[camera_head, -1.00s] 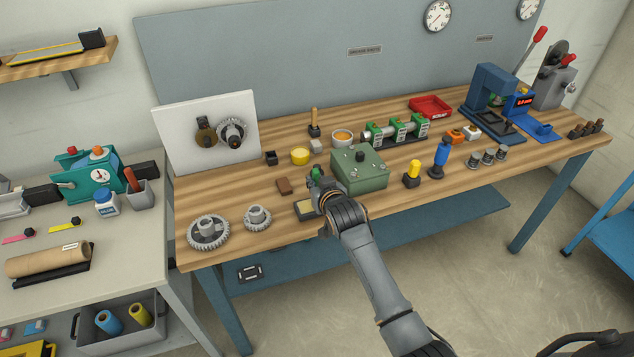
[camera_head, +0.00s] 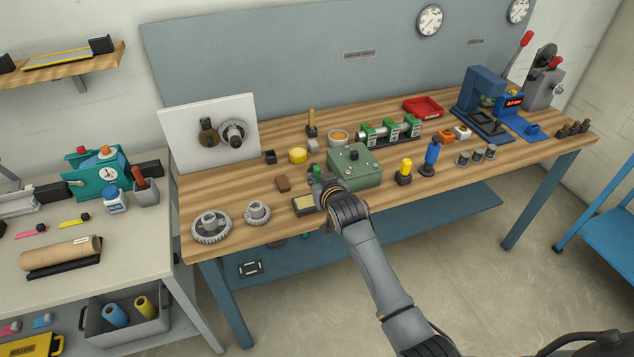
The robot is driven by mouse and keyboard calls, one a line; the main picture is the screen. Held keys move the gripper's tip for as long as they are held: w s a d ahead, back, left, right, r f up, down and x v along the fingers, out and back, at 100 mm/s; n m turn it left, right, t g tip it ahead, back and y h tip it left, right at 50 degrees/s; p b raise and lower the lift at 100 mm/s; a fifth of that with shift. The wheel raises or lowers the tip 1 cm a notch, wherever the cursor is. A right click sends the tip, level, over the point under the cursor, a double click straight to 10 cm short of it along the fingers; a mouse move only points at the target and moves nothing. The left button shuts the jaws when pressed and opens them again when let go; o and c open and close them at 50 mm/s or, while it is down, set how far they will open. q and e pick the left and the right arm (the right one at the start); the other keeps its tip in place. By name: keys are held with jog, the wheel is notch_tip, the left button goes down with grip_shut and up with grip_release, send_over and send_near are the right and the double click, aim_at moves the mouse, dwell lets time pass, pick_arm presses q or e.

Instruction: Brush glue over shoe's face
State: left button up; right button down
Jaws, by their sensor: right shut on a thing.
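My right gripper (camera_head: 321,187) is at the front middle of the wooden bench, seen from behind, shut on a small green item (camera_head: 317,171). Only the green top of this item shows; the rest is hidden by the fingers, so I cannot tell whether it is a brush. A tan-faced block with a dark rim (camera_head: 304,205), possibly the shoe, lies flat just left of and below the gripper. I cannot tell whether the held item touches it. A pale bowl with orange content (camera_head: 338,138), possibly glue, stands farther back. My left gripper is not in view.
A green box (camera_head: 356,167) stands close right of the gripper. A brown block (camera_head: 283,184) and two gears (camera_head: 257,213) lie to the left. A yellow round tin (camera_head: 298,155) and a wooden-handled tool (camera_head: 311,122) stand behind. The bench's front strip at right is mostly clear.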

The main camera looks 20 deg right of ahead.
aim_at(317, 165)
notch_tip(317, 165, up, 2)
jog(key=shift+r+p, duration=0.1)
jog(key=shift+p, duration=0.5)
jog(key=shift+r+p, duration=0.35)
jog(key=shift+r, duration=0.1)
jog(key=shift+r+p, duration=0.55)
jog(key=shift+r, duration=0.2)
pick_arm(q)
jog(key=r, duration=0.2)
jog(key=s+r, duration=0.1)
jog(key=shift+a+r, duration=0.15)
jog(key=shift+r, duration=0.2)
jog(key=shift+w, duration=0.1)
